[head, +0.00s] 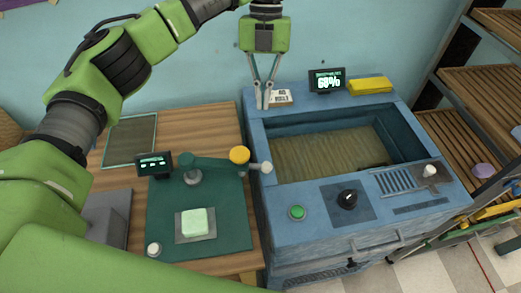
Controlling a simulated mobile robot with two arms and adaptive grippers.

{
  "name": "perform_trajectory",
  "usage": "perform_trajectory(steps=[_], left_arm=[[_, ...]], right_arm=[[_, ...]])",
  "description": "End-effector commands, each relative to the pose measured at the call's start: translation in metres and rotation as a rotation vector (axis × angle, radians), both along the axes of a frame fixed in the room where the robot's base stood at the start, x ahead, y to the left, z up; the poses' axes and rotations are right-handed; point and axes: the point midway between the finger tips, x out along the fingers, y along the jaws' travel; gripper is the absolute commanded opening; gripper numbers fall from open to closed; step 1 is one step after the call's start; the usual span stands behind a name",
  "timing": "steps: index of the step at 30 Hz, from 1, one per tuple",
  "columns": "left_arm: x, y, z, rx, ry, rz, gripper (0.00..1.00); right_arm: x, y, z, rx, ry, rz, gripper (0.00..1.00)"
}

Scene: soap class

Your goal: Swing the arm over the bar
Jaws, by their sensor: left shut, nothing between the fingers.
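A pale green soap bar (194,222) lies on a grey square plate on a dark green mat (225,240). Behind it, a dark green swing arm (213,164) runs right from its round pivot (193,176). A yellow disc (239,155) sits near its far end, and a pale ball knob (266,168) is at the tip, by the blue basin's left edge. The arm is not above the bar. My left gripper (263,106) is shut and empty, pointing down behind the knob and apart from it. My right gripper is out of view.
The blue basin unit (325,185) stands right of the wooden table (190,123). A white card (280,97), a display reading 68% (327,81) and a yellow block (370,86) are on its back ledge. A small display (154,164) stands left of the pivot. Wooden shelves (470,125) are far right.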

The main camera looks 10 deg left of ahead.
Motion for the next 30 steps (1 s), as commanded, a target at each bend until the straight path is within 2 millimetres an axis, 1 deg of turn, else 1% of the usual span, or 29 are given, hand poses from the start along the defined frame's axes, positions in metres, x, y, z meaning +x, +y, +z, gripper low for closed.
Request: perform_trajectory(steps=[5, 8, 11, 14, 23, 25, 30], left_arm=[[0.0, 0.0, 0.0, 0.0, 0.0, 0.0, 0.0], [-0.002, 0.0, -0.005, 0.0, 0.001, 0.0, 0.0], [-0.006, 0.0, -0.015, 0.0, 0.003, -0.001, 0.0], [-0.011, -0.001, -0.032, 0.001, 0.005, -0.001, 0.0], [-0.031, -0.004, -0.093, 0.001, 0.005, -0.001, 0.0], [-0.04, -0.004, -0.094, 0.0, 0.001, -0.002, 0.0], [-0.059, -0.007, -0.099, 0.0, 0.002, -0.001, 0.0]], right_arm=[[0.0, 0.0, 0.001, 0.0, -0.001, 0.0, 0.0], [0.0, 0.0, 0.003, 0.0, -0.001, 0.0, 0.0], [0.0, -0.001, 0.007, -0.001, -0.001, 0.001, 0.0], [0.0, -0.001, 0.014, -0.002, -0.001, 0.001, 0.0], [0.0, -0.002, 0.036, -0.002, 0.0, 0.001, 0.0], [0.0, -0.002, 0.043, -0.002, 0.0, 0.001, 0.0], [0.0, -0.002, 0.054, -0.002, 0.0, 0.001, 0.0]])
